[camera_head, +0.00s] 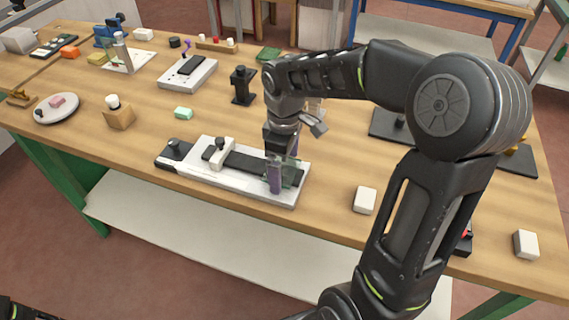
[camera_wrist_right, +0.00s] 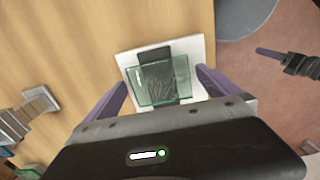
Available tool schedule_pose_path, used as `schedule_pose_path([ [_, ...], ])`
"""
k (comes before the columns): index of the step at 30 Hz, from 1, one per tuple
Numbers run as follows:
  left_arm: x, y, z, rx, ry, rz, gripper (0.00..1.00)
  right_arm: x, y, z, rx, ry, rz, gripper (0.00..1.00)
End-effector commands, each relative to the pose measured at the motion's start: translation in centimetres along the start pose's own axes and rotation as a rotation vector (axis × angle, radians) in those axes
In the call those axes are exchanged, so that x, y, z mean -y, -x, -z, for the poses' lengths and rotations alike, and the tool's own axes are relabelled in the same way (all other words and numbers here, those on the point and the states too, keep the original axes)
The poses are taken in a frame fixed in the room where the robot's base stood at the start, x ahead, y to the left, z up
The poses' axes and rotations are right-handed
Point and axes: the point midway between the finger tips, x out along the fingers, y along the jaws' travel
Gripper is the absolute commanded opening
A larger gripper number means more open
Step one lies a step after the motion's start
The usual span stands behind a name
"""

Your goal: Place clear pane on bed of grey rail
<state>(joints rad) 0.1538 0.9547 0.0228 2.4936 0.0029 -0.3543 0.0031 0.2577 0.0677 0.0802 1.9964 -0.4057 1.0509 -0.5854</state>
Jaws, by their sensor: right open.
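The grey rail (camera_head: 235,197) is a long pale base on the bench with a dark bed (camera_head: 243,160) along its top and a pale block across it. The clear pane (camera_head: 291,176), greenish at its edges, is over the right end of the bed. It also shows in the right wrist view (camera_wrist_right: 143,88), with the dark bed visible through it. I cannot tell whether it rests flat. My right gripper (camera_head: 283,170) is open, its purple fingers on either side of the pane. A purple finger, apparently my left gripper's (camera_wrist_right: 271,52), shows in the wrist view; its opening is unclear.
A white block (camera_head: 365,200) lies right of the rail, another (camera_head: 526,244) farther right. A black stand (camera_head: 243,86) stands behind the rail. The bench's front edge is close to the rail.

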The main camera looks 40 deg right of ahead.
Motion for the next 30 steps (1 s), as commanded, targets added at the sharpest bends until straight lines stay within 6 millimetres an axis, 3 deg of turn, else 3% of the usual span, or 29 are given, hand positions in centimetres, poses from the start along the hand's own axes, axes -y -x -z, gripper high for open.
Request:
schedule_pose_path([
  [8, -0.1, 0.2, 0.0, 0.0, 0.0, 0.001, 0.5, -0.1, 0.7, 0.1, -0.002, 0.0, -0.002, 1.0],
  [11, 0.0, 0.1, 0.0, 0.0, 0.0, 0.001, 0.5, -0.1, 1.8, 0.1, -0.003, -0.001, -0.003, 1.0],
  [24, 0.1, -0.2, 0.0, -0.001, 0.0, -0.001, 0.5, -0.1, 10.4, 0.1, -0.003, 0.0, -0.003, 1.0],
  [30, 0.1, -0.2, 0.0, -0.001, 0.0, -0.001, 0.5, 0.0, 12.2, 0.0, -0.001, 0.001, -0.001, 1.0],
])
